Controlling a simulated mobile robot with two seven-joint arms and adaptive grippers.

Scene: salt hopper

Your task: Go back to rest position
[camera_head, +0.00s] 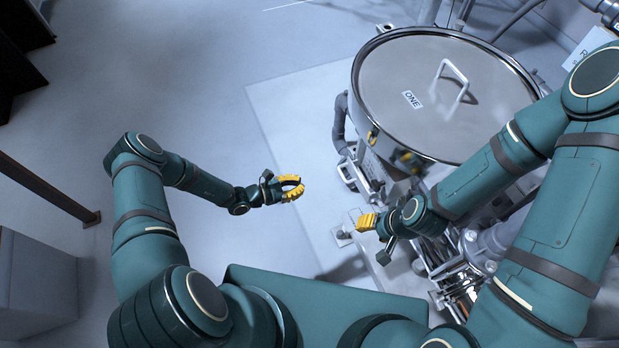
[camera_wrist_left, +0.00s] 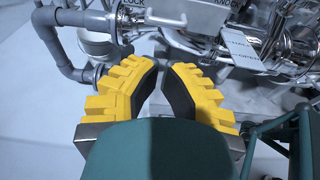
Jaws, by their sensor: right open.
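My left gripper (camera_head: 298,187) has yellow ribbed fingers and is held out over the pale floor, left of the hopper. In the left wrist view its fingers (camera_wrist_left: 164,75) lean towards each other with a narrow gap between the tips and nothing in it. My right gripper (camera_head: 362,222) is in front of the hopper's lower left side, over the machine's base. It is open, its fingers seen nearly edge-on, and I see nothing held. Both arms are bent and reach forward from my body.
A round steel hopper with a closed lid (camera_head: 425,70), a handle (camera_head: 453,72) and a label "ONE" stands at upper right. Pipes and fittings (camera_head: 470,245) lie under my right arm. A grey box (camera_head: 35,285) is at lower left. The floor (camera_head: 215,90) at left is mostly clear.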

